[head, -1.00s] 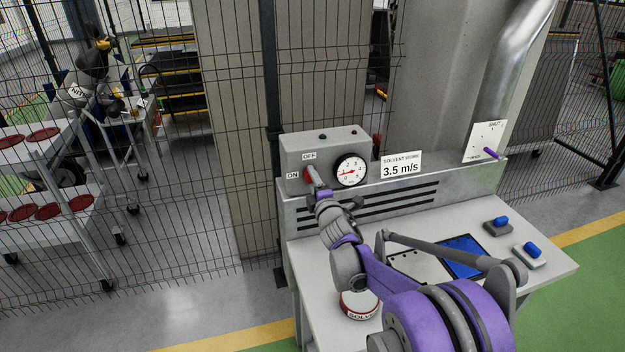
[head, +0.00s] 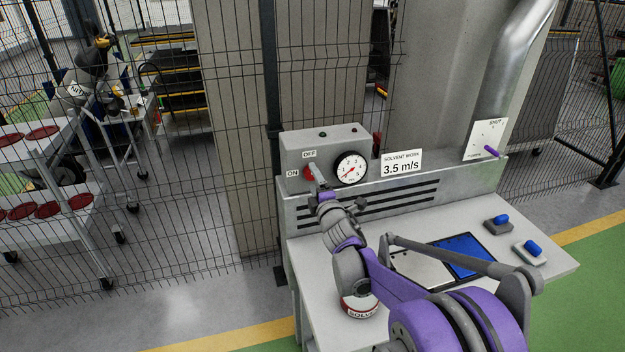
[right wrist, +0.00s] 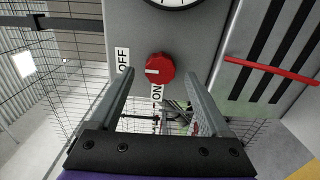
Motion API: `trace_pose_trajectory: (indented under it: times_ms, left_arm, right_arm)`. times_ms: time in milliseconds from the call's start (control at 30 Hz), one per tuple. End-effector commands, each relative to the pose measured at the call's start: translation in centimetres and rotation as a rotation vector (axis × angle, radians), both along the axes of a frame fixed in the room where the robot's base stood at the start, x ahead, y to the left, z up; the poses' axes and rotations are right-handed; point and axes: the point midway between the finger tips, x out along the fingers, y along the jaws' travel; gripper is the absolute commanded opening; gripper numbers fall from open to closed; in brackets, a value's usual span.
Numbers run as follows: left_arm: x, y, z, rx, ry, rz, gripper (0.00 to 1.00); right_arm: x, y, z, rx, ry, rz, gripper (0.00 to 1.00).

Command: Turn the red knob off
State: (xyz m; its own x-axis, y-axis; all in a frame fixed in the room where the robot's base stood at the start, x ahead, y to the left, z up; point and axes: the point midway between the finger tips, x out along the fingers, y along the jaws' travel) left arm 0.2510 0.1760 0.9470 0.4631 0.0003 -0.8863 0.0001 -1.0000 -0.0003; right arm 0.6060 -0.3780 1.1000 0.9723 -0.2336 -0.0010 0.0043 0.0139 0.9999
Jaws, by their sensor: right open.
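The red knob (head: 309,172) is on the front of a grey control box, with an OFF label above it and an ON label to its left. In the right wrist view the knob (right wrist: 160,69) shows whole, and its white mark points left, toward the OFF label (right wrist: 122,60). The ON label (right wrist: 157,95) is below it there. My right gripper (right wrist: 158,78) is open and empty, its two fingers apart, with the knob between and beyond the tips. In the head view the right gripper (head: 317,182) partly hides the knob. My left gripper is not in view.
A round gauge (head: 350,168) sits right of the knob, its needle pointing lower left. A sign reading 3.5 m/s (head: 401,164) stands beside it. A purple lever (head: 492,152), two blue-topped blocks and a solvent tin (head: 360,306) are around the bench (head: 420,215).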

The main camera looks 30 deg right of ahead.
Motion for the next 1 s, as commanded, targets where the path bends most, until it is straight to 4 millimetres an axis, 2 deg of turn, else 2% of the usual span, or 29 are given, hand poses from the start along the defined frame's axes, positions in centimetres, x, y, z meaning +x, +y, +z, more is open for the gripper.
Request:
trace_pose_trajectory:
  times_ms: [200, 433, 600, 1000]
  left_arm:
    - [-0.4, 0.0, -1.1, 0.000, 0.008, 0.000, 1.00]
    - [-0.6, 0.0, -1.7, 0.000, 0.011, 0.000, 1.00]
    - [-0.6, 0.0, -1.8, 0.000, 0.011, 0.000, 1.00]
    - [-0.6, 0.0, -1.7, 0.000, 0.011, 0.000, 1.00]
  right_arm:
    - [-4.5, 1.0, -0.3, -0.002, 0.003, -0.001, 0.81]
    - [-7.9, 1.9, -0.2, -0.003, 0.002, 0.000, 0.81]
    - [-8.8, 2.1, -0.1, -0.001, 0.000, 0.000, 0.81]
    - [-8.9, 2.1, -0.1, -0.001, 0.000, 0.000, 0.81]
